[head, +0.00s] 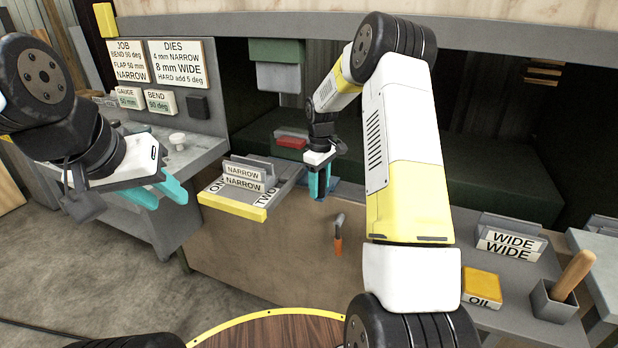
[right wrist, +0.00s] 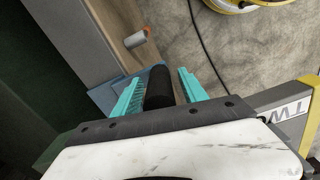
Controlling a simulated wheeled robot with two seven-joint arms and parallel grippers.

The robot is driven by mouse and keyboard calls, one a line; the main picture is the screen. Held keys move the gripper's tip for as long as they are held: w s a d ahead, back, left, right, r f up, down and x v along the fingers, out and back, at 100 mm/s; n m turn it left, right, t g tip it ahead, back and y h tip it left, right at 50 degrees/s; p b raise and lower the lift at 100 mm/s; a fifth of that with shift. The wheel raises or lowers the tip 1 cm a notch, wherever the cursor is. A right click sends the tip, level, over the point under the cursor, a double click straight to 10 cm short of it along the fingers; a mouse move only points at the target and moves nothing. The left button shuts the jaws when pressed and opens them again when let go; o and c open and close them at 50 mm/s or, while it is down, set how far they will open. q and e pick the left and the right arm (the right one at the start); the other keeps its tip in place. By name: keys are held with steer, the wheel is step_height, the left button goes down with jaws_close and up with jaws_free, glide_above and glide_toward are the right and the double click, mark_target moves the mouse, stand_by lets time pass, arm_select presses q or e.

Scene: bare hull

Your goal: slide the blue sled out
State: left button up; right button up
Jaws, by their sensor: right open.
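The blue sled (head: 345,189) shows in the head view as a small blue patch at the bench edge, partly hidden behind my right gripper (head: 320,194). In the right wrist view a blue plate (right wrist: 103,93) lies beside the left finger. A black cylinder (right wrist: 160,88), apparently its handle, stands between the open teal fingers of the right gripper (right wrist: 159,74). I cannot tell whether the fingers touch it. My left gripper (head: 163,194) is open and empty, in front of the left bench and away from the sled.
A yellow-edged tray (head: 232,206) with NARROW dies (head: 243,178) is just left of my right gripper. An orange-handled lever (head: 338,245) hangs on the front panel below. WIDE dies (head: 510,243), an OIL box (head: 482,287) and a wooden-handled tool (head: 573,275) are at right.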

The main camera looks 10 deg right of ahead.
steer(key=shift+f, duration=0.1)
jaws_close()
stand_by(1.4)
